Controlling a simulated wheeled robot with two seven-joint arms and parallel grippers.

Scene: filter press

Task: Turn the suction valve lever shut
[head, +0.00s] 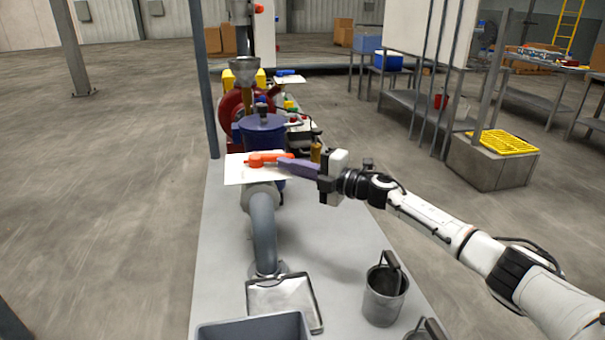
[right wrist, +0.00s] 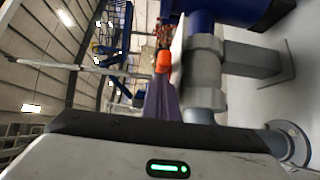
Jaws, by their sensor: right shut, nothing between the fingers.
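The suction valve lever (head: 262,158) is orange-red, with a rounded hub at its left end and an arm pointing right, above a white plate (head: 235,172). My right gripper (head: 281,163) comes in from the right with its purple fingers closed together. Its fingertips are right beside the lever's arm; I cannot tell whether they touch it. In the right wrist view the orange lever (right wrist: 162,62) shows just beyond the tips of the purple fingers (right wrist: 161,82). Nothing is seen held between them. My left gripper is not in view.
A grey curved pipe (head: 263,232) runs down from the valve to the grey bench (head: 222,262). A blue vessel (head: 262,133) stands behind the plate. A metal bucket (head: 384,295), a shallow tray (head: 284,297) and a grey bin (head: 250,330) are near the front.

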